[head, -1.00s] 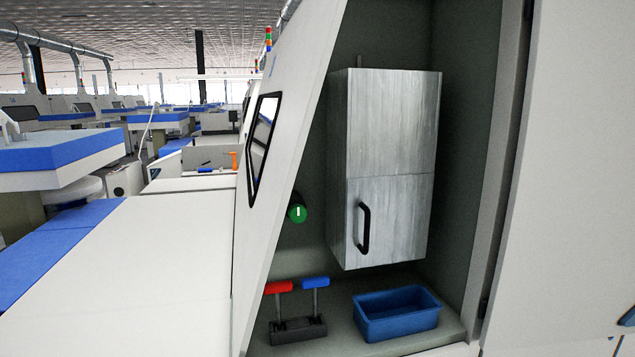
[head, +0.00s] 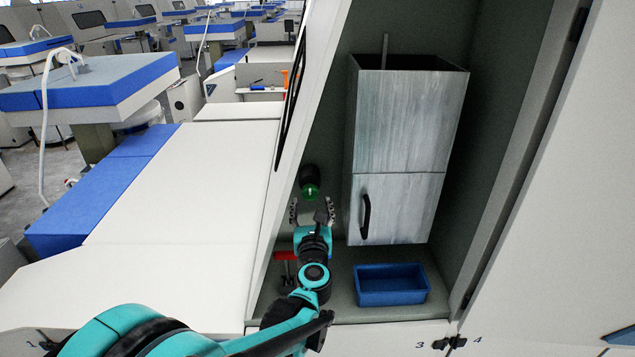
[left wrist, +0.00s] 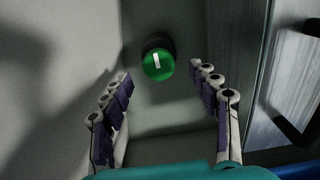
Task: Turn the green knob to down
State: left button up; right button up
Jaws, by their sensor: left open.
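The green knob (head: 311,190) sits on a black collar on the back wall of the machine's recess, left of the grey cabinet. In the left wrist view the knob (left wrist: 158,65) shows a white mark that stands nearly upright. My left gripper (head: 312,207) is open and empty just below the knob in the head view. In the left wrist view its fingers (left wrist: 165,82) spread to either side, with the knob between and beyond their tips, not touching it. My right gripper is not in view.
A grey cabinet (head: 405,130) with a black handle hangs to the right of the knob. A red-handled lever (head: 286,256) stands low at left, partly hidden by my arm. A blue bin (head: 391,299) lies on the recess floor. A slanted white panel edges the recess at left.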

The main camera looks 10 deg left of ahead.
aim_at(310, 194)
pick_arm(q)
jog(key=x, duration=0.7)
jog(key=shift+a+f+p, duration=0.1)
jog(key=shift+a+p, duration=0.05)
jog(key=shift+p, duration=0.2)
jog(key=shift+s, duration=0.1)
jog(key=c, duration=1.2)
